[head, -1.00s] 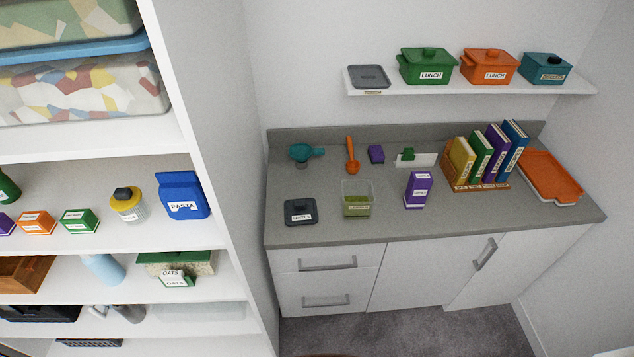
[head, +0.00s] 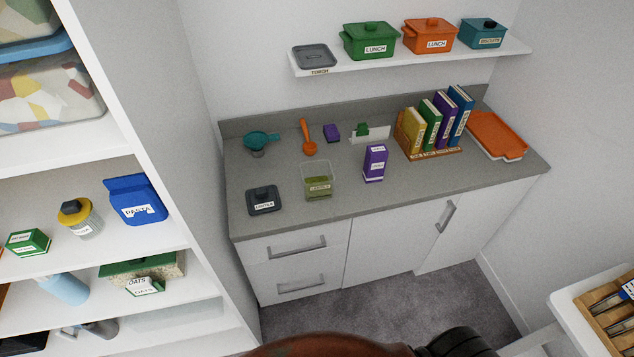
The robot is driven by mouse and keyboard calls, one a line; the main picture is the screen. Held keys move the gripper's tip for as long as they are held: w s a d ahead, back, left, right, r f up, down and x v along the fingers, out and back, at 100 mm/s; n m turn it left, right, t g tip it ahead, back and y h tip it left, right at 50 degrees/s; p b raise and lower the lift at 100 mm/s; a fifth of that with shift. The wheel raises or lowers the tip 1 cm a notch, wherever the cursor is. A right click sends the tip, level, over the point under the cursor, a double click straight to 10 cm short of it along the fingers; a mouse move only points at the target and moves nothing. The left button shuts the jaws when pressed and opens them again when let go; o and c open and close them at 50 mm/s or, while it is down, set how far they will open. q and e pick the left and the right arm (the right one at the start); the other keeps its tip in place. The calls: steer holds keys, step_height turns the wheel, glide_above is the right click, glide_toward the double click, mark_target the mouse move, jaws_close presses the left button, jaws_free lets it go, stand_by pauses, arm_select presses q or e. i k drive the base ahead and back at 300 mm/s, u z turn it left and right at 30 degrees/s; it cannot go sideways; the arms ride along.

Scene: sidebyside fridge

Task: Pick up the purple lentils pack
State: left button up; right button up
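The purple lentils pack (head: 375,163) stands upright on the grey counter (head: 400,188), with a white label on its front. It is right of a clear container with green contents (head: 318,183) and left of the row of books. Neither of my grippers can be made out in the head view. A brown rounded shape and a dark ribbed part at the bottom edge seem to be parts of my own body.
A dark lid (head: 263,201), teal scoop (head: 260,140), orange spoon (head: 307,138) and small purple block (head: 331,132) lie on the counter. Books (head: 436,120) and an orange tray (head: 496,135) are at right. Shelves (head: 170,245) stand at left. A cutlery tray (head: 606,305) is lower right.

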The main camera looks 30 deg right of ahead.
mark_target(375, 157)
steer(key=z, duration=1.4)
